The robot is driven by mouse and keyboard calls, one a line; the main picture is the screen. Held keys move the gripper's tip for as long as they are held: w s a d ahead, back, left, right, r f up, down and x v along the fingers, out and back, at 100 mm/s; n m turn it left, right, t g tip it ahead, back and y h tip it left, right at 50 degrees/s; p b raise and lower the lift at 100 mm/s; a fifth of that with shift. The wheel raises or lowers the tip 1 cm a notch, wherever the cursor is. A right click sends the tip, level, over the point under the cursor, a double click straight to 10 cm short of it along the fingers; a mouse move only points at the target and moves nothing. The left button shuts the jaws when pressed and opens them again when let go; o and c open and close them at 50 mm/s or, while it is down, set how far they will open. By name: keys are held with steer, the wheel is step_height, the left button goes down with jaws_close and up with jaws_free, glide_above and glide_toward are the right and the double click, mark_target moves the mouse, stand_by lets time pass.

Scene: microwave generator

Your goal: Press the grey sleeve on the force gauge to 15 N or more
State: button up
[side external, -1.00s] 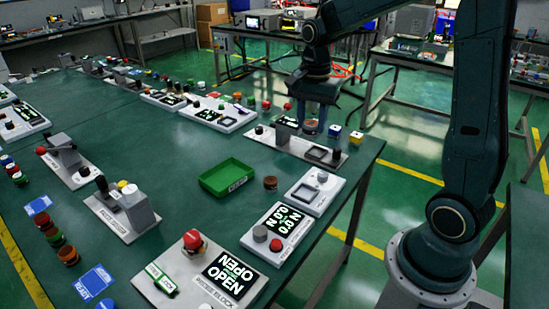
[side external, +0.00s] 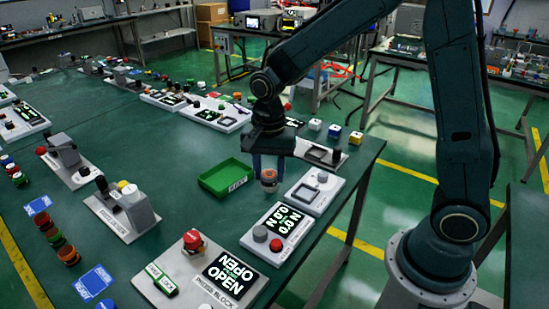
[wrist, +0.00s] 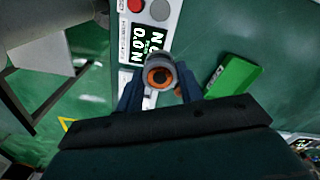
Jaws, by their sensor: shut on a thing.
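My gripper (side external: 268,180) is shut on a grey sleeve (wrist: 162,59) with an orange ring and dark centre at its near end. In the side view the held sleeve (side external: 268,174) shows as a grey and orange piece between the fingertips, above the table beside the green tray. The force gauge (side external: 281,226) is a white block with a black display that appears to read 0.0 N, a grey round pad (side external: 260,233) and a red button (side external: 275,245). The gauge display (wrist: 144,42) also shows in the wrist view, beyond the sleeve; the two are apart.
The green tray (side external: 212,188) is just left of my gripper. An orange-brown piece (wrist: 178,92) sits near one finger.

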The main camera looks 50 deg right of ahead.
steer(key=n, duration=0.1)
glide_above(261, 230)
step_height(261, 230, down, 3)
steer(key=shift+w+a+r, duration=0.1)
steer(key=shift+f, duration=0.2)
steer(key=shift+f, duration=2.75)
steer(key=shift+f, duration=1)
stand_by(2.1)
steer(key=shift+r, duration=0.1)
step_height(261, 230, up, 7)
stand_by(1.5)
